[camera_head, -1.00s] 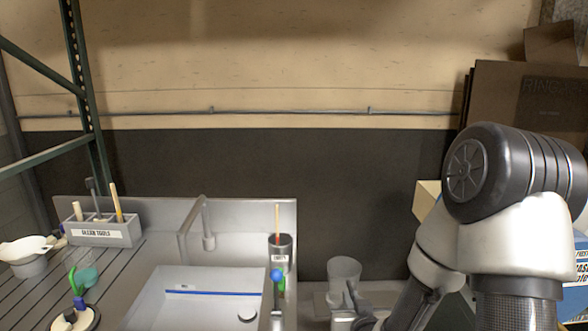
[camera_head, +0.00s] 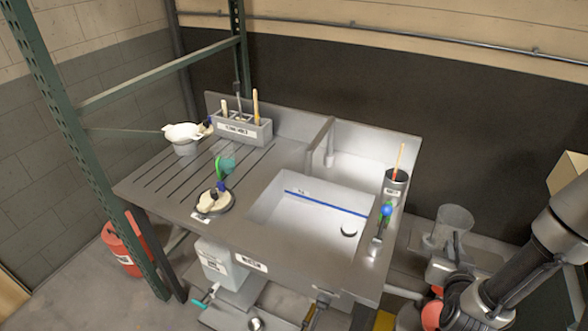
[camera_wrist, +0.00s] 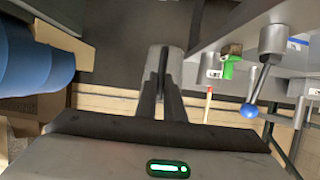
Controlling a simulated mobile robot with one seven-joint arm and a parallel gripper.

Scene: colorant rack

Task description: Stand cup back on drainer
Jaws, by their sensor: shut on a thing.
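A clear cup (camera_head: 454,226) is held to the right of the sink unit, clear of the counter, and looks roughly upright. My gripper (camera_head: 452,250) is shut on it, with the fingers partly in front of it. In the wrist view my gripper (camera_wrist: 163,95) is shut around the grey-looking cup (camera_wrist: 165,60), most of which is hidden. The grooved drainer (camera_head: 165,186) is on the left of the sink unit, far from my gripper.
The sink basin (camera_head: 310,235) lies between my gripper and the drainer. A dark canister with a stick (camera_head: 396,182) and a blue-knobbed tap lever (camera_head: 385,211) rise at the sink's right edge.

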